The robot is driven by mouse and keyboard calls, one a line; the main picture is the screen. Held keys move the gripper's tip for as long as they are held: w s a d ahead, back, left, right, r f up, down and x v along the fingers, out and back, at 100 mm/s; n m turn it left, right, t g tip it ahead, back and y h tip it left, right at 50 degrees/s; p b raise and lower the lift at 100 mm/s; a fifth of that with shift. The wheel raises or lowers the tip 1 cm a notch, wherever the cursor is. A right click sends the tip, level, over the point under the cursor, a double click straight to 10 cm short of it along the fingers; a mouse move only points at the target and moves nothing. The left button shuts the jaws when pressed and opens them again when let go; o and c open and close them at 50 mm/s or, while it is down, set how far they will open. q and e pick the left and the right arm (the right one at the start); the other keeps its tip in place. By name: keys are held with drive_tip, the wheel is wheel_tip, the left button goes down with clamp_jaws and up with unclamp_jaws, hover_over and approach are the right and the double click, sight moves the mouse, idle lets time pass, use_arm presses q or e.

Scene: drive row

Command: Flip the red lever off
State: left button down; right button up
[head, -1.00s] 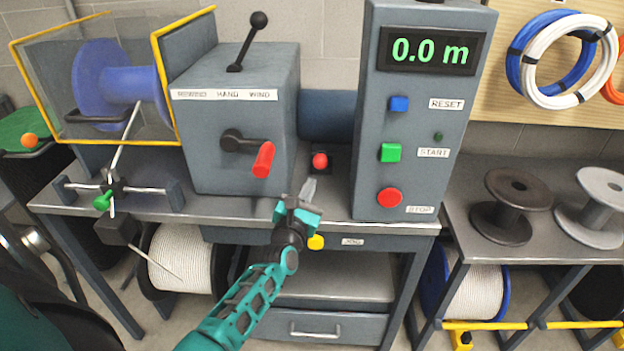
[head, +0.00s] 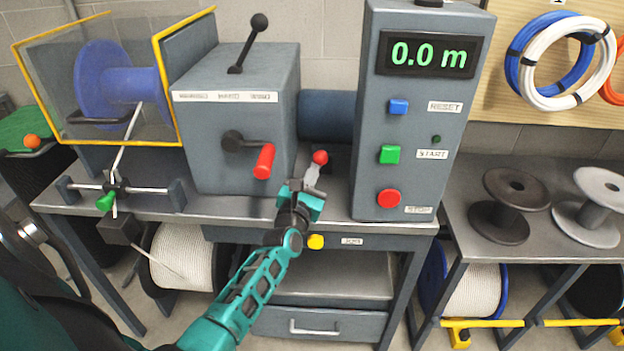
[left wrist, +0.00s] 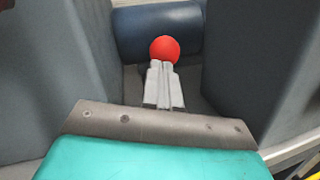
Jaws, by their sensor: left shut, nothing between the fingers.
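The red lever shows as a round red knob (head: 320,157) on the bench between the grey crank box and the readout cabinet; its stem is mostly hidden by my fingers. My left gripper (head: 314,174) is shut and empty, its fingertips just in front of and below the knob. In the left wrist view, the red knob (left wrist: 164,49) stands right beyond the shut fingertips (left wrist: 161,68) and is in line with them. They look very close or touching; I cannot tell which. My right gripper is not in view.
The crank box (head: 235,120) with a red-handled crank (head: 264,161) stands left. The cabinet (head: 370,150) with blue, green and red buttons stands right. A dark blue cylinder (head: 325,115) lies behind the knob. A yellow knob (head: 316,242) sits on the bench front below my gripper.

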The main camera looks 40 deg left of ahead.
use_arm(q)
drive_tip(key=shift+w+a+r+p, duration=0.2)
drive_tip(key=shift+w+a+r, duration=0.35)
drive_tip(key=shift+r, duration=0.6)
drive_tip(key=shift+w+a+r+p, duration=0.2)
drive_tip(key=shift+w+r, duration=0.5)
drive_tip(key=shift+r, duration=0.4)
drive_tip(key=shift+w+a+r+p, duration=0.2)
drive_tip(key=shift+w+a+r, duration=0.35)
drive_tip(key=shift+r, duration=0.6)
drive_tip(key=shift+w+d, duration=0.1)
drive_tip(key=shift+d, duration=0.05)
